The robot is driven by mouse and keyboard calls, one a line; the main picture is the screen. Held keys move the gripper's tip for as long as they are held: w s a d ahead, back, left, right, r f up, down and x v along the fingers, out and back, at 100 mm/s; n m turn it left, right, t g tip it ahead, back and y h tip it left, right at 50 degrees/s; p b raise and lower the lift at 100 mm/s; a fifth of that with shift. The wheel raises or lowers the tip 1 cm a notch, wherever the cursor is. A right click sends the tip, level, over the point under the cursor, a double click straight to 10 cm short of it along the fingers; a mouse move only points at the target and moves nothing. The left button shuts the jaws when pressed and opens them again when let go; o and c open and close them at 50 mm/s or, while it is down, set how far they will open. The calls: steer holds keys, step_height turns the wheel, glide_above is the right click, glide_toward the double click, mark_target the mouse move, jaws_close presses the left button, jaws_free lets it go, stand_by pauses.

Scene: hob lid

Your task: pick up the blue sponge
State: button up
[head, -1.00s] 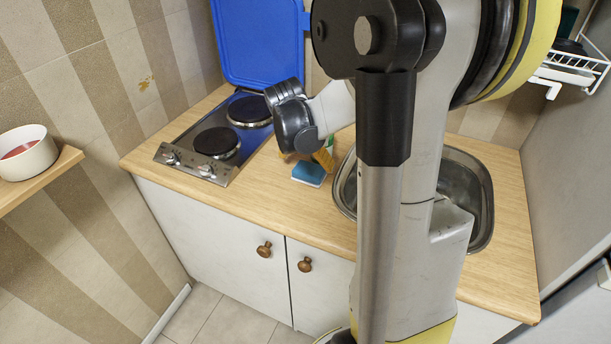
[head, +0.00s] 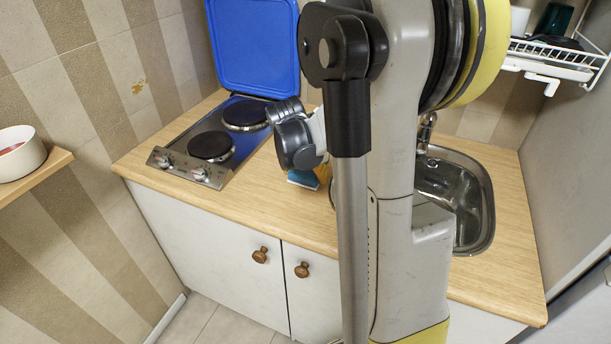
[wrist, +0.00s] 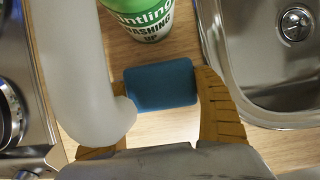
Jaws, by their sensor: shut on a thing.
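The blue sponge (wrist: 160,85) lies flat-looking between the two yellow-brown fingers of my gripper (wrist: 165,100) in the wrist view. The right finger touches its right side; the left finger is mostly hidden behind a pale rounded part. My gripper is shut on the sponge. In the head view the sponge (head: 303,180) shows as a small blue patch below my wrist, partly covered by it. I cannot tell whether it is clear of the worktop.
A green and white washing-up bottle (wrist: 143,15) stands just beyond the sponge. The sink (head: 470,195) is to the right. The hob (head: 215,140) with its raised blue lid (head: 253,45) is to the left. The worktop's front left (head: 225,205) is clear.

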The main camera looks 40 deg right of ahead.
mark_target(305, 170)
steer(key=shift+r, duration=0.1)
step_height(305, 170, up, 4)
steer(key=p, duration=0.2)
steer(key=shift+r+p, duration=0.15)
steer(key=shift+p, duration=0.15)
steer(key=s+a+r+p, duration=0.1)
steer(key=s+r+p, duration=0.3)
steer(key=s, duration=0.7)
steer(key=v, duration=0.2)
steer(key=shift+r, duration=0.3)
steer(key=shift+s, duration=0.1)
steer(key=shift+o, duration=0.6)
steer(key=shift+c, duration=1.3)
